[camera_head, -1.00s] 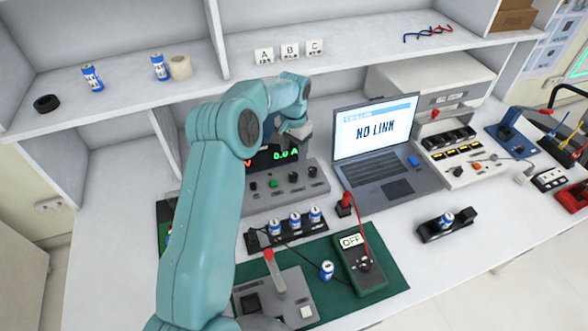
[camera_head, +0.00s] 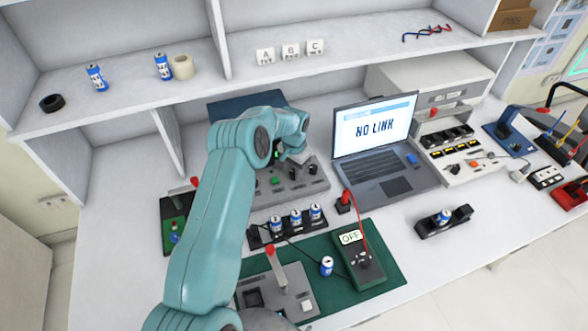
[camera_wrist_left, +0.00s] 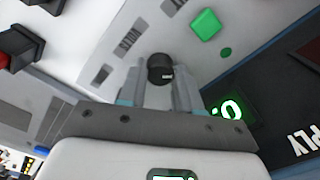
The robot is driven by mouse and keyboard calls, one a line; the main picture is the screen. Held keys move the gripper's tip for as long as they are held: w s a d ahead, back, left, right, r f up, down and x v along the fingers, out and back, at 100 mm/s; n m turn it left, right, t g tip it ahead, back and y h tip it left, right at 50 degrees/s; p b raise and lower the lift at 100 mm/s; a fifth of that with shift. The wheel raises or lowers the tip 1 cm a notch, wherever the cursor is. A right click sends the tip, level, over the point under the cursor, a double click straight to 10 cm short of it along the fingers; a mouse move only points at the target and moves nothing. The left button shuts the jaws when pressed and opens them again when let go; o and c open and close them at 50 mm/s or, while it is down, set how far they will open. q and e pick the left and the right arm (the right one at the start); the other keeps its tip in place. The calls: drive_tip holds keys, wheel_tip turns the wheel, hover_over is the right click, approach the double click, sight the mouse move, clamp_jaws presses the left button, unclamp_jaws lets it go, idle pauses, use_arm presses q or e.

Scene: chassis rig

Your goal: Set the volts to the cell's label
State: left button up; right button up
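The power supply (camera_head: 300,190) stands at the back of the bench, with a green button and dark knobs. My left gripper (camera_head: 285,158) is at its front panel, and the arm hides its display in the head view. In the left wrist view, a black knob (camera_wrist_left: 160,70) sits between the two fingers of my left gripper (camera_wrist_left: 160,88); I cannot tell whether they touch it. A green button (camera_wrist_left: 206,24) and part of a lit green display (camera_wrist_left: 228,108) show nearby. A blue-and-white cell (camera_head: 326,266) stands on the green mat; its label is too small to read. My right gripper is out of view.
Three cells (camera_head: 296,219) stand in a black rack. A multimeter (camera_head: 362,262) reads OFF. The laptop (camera_head: 385,160) reads NO LINK. Another cell (camera_head: 445,217) lies in a black holder at right. A red-tipped lever (camera_head: 276,265) rises near my arm. The shelf (camera_head: 215,95) overhangs behind.

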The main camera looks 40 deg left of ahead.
use_arm(q)
drive_tip(key=shift+c, duration=1.3)
drive_tip(key=m+b, duration=0.2)
drive_tip(key=b, duration=0.1)
drive_tip(key=shift+f, duration=0.2)
drive_tip(key=m+b, duration=0.2)
drive_tip(key=shift+r+m, duration=0.1)
drive_tip(key=shift+m, duration=0.3)
drive_tip(key=shift+r+m+b, duration=0.15)
drive_tip(key=shift+m+b, duration=0.7)
drive_tip(key=shift+m, duration=0.55)
drive_tip(key=o, duration=1)
drive_tip(key=shift+o, duration=0.2)
wheel_tip(320, 180, up, 16)
drive_tip(key=shift+r, duration=0.2)
